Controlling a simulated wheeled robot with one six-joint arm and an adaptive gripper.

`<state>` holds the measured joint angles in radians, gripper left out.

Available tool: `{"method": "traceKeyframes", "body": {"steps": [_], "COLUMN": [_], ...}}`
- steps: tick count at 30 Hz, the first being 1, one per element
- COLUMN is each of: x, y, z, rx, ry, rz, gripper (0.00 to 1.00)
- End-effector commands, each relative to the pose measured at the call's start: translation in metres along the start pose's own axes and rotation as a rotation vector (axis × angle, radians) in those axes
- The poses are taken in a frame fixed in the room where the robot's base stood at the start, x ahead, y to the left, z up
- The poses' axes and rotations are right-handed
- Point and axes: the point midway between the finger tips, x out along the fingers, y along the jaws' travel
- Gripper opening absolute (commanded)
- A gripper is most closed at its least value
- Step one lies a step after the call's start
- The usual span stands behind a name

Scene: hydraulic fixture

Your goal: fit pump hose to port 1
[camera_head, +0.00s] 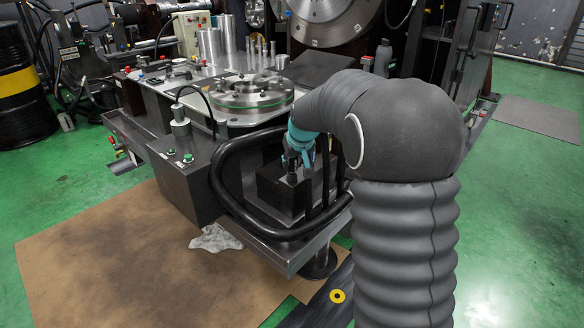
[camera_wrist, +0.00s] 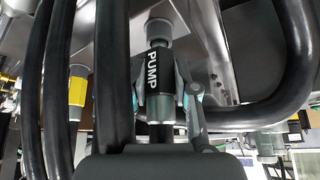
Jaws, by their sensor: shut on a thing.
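My gripper (camera_wrist: 163,98) is shut around a black hose end with a white PUMP label, the pump hose (camera_wrist: 152,70). A grey collar (camera_wrist: 158,32) tops this hose end in the wrist view. I cannot tell whether the collar touches a port. In the head view my gripper (camera_head: 297,158) points down at a black block (camera_head: 277,192) on the front shelf of the fixture. No port 1 marking is readable in either view.
Thick black hoses (camera_head: 222,180) loop around the block. Another hose with a yellow band (camera_wrist: 77,88) hangs left of my gripper. A control box with green buttons (camera_head: 187,158) stands left. A round metal disc (camera_head: 250,92) lies on the fixture top. A crumpled cloth (camera_head: 215,238) lies below.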

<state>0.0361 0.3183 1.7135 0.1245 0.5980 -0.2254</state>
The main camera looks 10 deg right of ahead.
Motion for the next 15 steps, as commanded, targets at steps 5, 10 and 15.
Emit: {"method": "traceKeyframes", "body": {"steps": [5,10,15], "x": [-0.009,-0.015,-0.022], "y": [0.0,0.0,0.0], "z": [-0.005,-0.009,-0.013], "rx": [0.0,0.0,0.0], "ry": [0.001,0.002,0.002], "rz": [0.0,0.0,0.0], "gripper": [0.0,0.0,0.0]}}
